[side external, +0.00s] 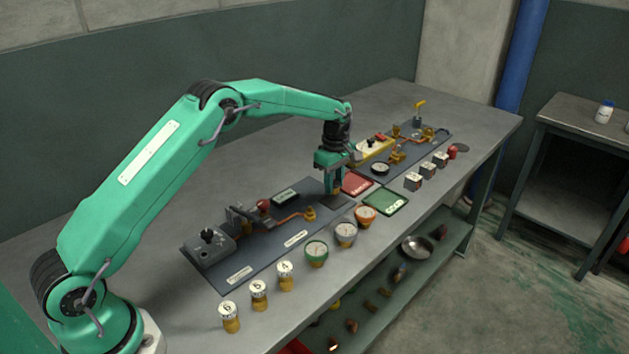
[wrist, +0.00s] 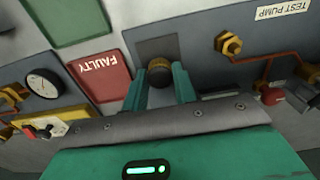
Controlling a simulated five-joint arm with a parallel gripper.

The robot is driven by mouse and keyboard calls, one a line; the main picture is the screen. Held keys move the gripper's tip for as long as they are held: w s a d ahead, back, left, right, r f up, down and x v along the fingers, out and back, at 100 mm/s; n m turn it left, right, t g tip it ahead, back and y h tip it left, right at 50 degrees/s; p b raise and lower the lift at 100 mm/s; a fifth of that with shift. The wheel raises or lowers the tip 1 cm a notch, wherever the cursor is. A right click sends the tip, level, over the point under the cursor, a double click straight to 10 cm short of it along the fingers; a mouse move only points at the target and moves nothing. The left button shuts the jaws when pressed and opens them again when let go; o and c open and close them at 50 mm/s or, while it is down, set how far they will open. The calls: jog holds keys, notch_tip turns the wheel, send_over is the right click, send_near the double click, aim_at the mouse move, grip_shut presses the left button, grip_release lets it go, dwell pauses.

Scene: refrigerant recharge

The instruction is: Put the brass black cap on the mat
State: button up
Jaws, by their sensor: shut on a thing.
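In the side view my gripper (side external: 332,186) points down over the dark grey square mat (side external: 338,203), and I cannot make out the cap there. The mat (wrist: 157,46) also shows just beyond the cap in the wrist view. I cannot tell whether the cap touches it.
Beside the mat are a red FAULTY tray (side external: 356,184) and a green tray (side external: 386,202). Coloured gauges (side external: 346,233) and numbered brass cylinders (side external: 231,317) line the front edge. A panel with pipes and a brass fitting (side external: 310,213) lies to the left.

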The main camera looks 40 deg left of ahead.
jog(key=shift+f, duration=1.35)
jog(key=shift+f, duration=0.1)
jog(key=o, duration=0.9)
jog(key=shift+o, duration=0.2)
notch_tip(320, 180, up, 12)
jog(key=shift+r, duration=0.1)
jog(key=shift+r, duration=0.1)
